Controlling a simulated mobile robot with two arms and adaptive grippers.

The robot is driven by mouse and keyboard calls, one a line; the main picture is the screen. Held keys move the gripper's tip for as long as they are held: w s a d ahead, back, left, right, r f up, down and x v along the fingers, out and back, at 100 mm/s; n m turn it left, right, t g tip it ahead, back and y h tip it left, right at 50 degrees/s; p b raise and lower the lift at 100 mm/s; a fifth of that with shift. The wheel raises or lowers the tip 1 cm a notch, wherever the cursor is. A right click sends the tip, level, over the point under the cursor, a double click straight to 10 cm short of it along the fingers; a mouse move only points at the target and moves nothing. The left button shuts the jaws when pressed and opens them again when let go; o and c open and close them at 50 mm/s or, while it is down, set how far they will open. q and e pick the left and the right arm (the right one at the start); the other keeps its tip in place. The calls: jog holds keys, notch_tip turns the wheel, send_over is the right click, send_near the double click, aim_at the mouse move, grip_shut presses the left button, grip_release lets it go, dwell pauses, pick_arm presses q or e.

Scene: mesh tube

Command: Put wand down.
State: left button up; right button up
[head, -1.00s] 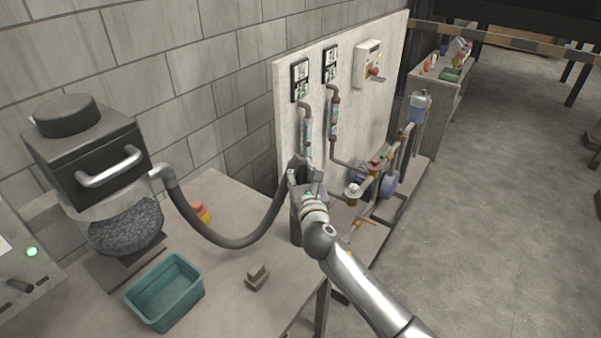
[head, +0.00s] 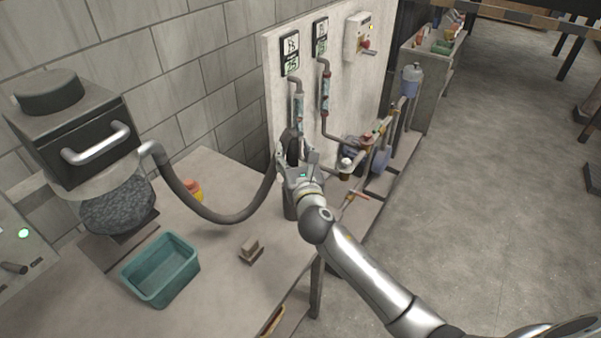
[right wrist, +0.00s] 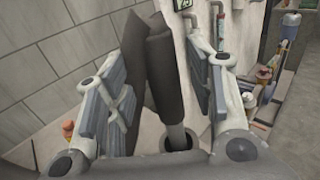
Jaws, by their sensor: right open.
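The dark wand (head: 291,146) stands nearly upright at the right end of the table, with a grey hose (head: 222,217) running from it to the hopper unit. In the right wrist view the wand (right wrist: 172,75) is a dark sleeve above a grey tube, which goes into a dark round opening. A dark upright cylinder (head: 290,207) shows below the hand in the head view. My right gripper (head: 297,160) is open, its fingers on either side of the wand with gaps visible. My left gripper is in neither view.
A teal bin (head: 160,270) and small brown blocks (head: 250,249) rest on the table. The hopper unit (head: 75,140) stands at the left. A panel with gauges and pipes (head: 345,100) rises behind the gripper. Open floor lies to the right.

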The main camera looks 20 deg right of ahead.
jog(key=s+a+b, duration=0.1)
jog(key=s, duration=0.8)
